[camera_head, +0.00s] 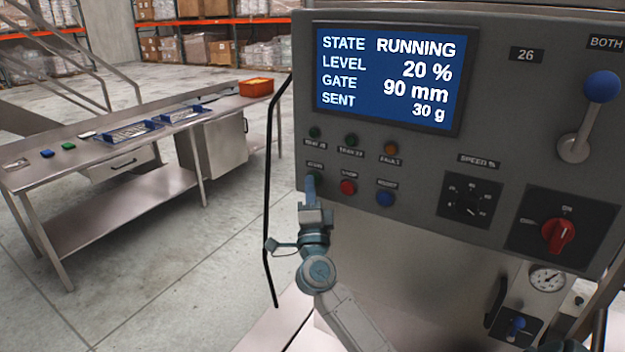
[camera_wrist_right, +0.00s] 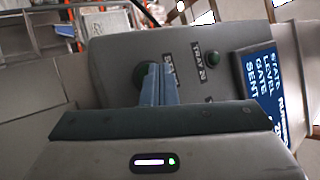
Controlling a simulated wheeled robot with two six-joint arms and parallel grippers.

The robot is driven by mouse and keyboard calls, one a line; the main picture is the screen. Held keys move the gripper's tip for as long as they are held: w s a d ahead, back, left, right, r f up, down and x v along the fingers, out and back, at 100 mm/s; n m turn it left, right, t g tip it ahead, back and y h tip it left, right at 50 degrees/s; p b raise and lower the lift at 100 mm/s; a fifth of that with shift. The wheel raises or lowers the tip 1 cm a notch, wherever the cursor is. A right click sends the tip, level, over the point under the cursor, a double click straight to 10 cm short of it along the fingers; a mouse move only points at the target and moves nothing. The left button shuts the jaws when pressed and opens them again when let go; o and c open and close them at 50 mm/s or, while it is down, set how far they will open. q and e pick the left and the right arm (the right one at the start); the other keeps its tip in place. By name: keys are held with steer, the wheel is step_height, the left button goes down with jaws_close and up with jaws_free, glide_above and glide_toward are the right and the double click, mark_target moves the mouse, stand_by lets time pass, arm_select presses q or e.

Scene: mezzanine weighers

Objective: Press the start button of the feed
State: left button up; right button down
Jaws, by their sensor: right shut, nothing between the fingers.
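The grey control panel (camera_head: 390,150) fills the right of the head view. Its screen (camera_head: 388,78) reads STATE RUNNING, LEVEL 20 %, GATE 90 mm, SENT 30 g. The green start button (camera_head: 315,176) is at the left end of the lower button row, mostly behind my fingertips. It also shows in the right wrist view (camera_wrist_right: 141,77), partly covered by the fingers. My right gripper (camera_head: 310,184) is shut and empty, its tips at the button. Whether the button is pushed in cannot be told. My left gripper is out of view.
Beside the start button are a red stop button (camera_head: 348,187) and a blue button (camera_head: 385,199). A speed knob (camera_head: 469,204), a red rotary switch (camera_head: 558,235) and a blue-knobbed lever (camera_head: 602,87) are to the right. A steel table (camera_head: 125,158) stands at left.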

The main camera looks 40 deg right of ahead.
steer(key=shift+a, duration=0.15)
steer(key=shift+s+a+p, duration=0.3)
steer(key=shift+s+a, duration=0.05)
steer(key=shift+a, duration=0.3)
steer(key=a, duration=0.1)
steer(key=s+a, duration=0.1)
steer(key=a, duration=0.1)
steer(key=a+p, duration=0.1)
steer(key=shift+s+a, duration=0.3)
steer(key=shift+s, duration=0.1)
stand_by(0.7)
